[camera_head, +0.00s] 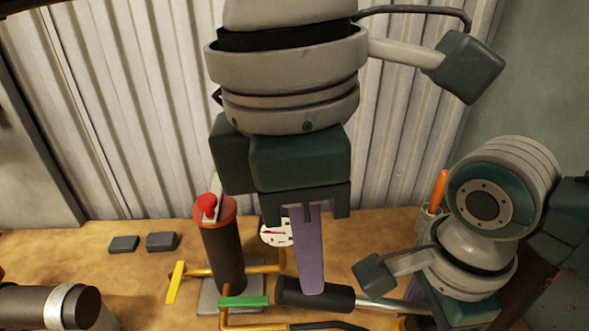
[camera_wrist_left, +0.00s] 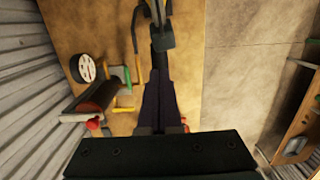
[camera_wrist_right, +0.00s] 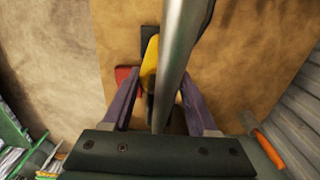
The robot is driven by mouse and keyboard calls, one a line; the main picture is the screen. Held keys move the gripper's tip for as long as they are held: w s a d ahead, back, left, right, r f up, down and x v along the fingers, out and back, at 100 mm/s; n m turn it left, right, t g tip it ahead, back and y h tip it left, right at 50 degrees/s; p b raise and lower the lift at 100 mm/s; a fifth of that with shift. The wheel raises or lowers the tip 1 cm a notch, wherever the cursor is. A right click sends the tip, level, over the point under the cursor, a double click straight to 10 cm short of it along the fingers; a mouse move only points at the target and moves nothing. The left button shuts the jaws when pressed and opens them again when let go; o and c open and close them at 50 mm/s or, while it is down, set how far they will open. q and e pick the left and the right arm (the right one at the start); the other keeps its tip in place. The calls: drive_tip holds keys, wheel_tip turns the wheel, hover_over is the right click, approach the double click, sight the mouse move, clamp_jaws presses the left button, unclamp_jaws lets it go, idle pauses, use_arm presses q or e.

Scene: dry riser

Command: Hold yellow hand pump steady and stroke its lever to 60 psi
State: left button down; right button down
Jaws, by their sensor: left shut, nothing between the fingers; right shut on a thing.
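The yellow hand pump (camera_wrist_right: 149,65) shows in the right wrist view, between the purple fingertips of my right gripper (camera_wrist_right: 157,88), which is shut on it. Its silver lever (camera_wrist_right: 179,45) crosses that view in front of the pump and hides part of it. In the head view, the lever runs left to a black grip (camera_head: 330,296), and a sliver of yellow shows at the bottom edge. My left gripper (camera_head: 312,290) points down, shut and empty, its fingertips at the black grip; whether they touch is unclear. A white gauge (camera_head: 274,233) is partly hidden behind it; I cannot read its pressure.
A dark cylinder with a red top (camera_head: 222,255) stands left of my left gripper, with yellow pipes, a yellow handle (camera_head: 175,282) and a green handle (camera_head: 243,302). Two dark blocks (camera_head: 162,241) lie behind. A corrugated wall (camera_head: 130,100) closes the back.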

sight(269, 284)
use_arm(q)
drive_tip(key=shift+f, duration=2.25)
drive_tip(key=shift+a+r, duration=0.3)
drive_tip(key=shift+a, duration=0.5)
drive_tip(key=shift+a+r, duration=0.25)
drive_tip(key=shift+a, duration=0.55)
drive_tip(key=shift+r, duration=0.1)
wheel_tip(269, 284, up, 12)
drive_tip(key=a, duration=0.1)
